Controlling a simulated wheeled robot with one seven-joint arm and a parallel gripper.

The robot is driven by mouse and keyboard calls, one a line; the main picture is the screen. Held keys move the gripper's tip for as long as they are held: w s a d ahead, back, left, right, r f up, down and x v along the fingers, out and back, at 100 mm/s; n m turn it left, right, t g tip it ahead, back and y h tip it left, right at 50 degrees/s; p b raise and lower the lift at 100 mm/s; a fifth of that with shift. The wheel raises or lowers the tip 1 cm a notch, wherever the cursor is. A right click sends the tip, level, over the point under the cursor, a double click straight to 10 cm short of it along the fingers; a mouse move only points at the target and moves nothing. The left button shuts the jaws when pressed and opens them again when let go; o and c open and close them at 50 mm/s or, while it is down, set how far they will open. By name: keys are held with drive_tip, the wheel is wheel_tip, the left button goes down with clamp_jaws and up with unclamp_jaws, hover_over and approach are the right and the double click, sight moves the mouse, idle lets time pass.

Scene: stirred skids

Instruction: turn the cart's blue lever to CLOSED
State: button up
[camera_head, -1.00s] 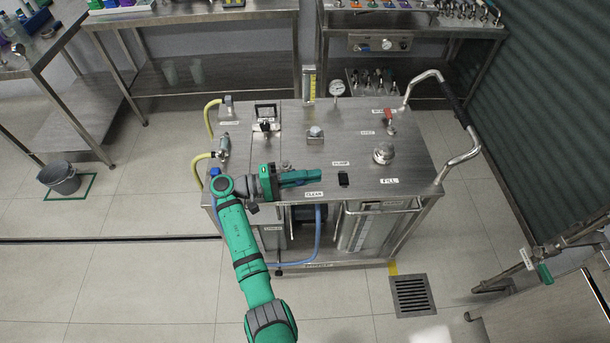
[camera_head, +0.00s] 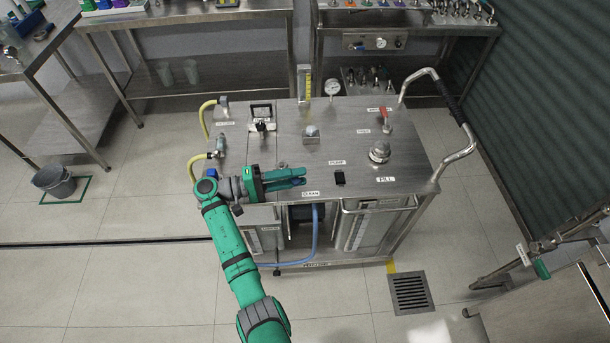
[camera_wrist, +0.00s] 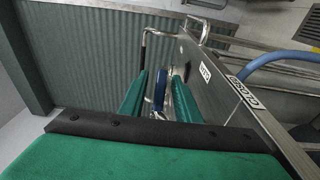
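The steel cart (camera_head: 350,150) stands in the middle of the head view. My gripper (camera_head: 290,177) is low over its front left part, pointing right. In the wrist view the fingers of my gripper (camera_wrist: 160,95) are open. A blue lever (camera_wrist: 163,88) stands between them, nearer the right finger, with a visible gap to the left finger. In the head view the lever is hidden at the fingers. A white label with dark letters (camera_wrist: 245,92) lies on the cart to the right of the fingers. I cannot tell the lever's setting.
A red lever (camera_head: 386,114), a round metal cap (camera_head: 380,152) and a gauge (camera_head: 332,88) stand on the cart top. A blue hose (camera_head: 312,240) runs below its front edge. A bent handle (camera_head: 455,110) sticks out at the right. Floor in front is clear.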

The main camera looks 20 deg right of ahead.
drive_tip(key=v, duration=0.7)
drive_tip(key=shift+a, duration=0.15)
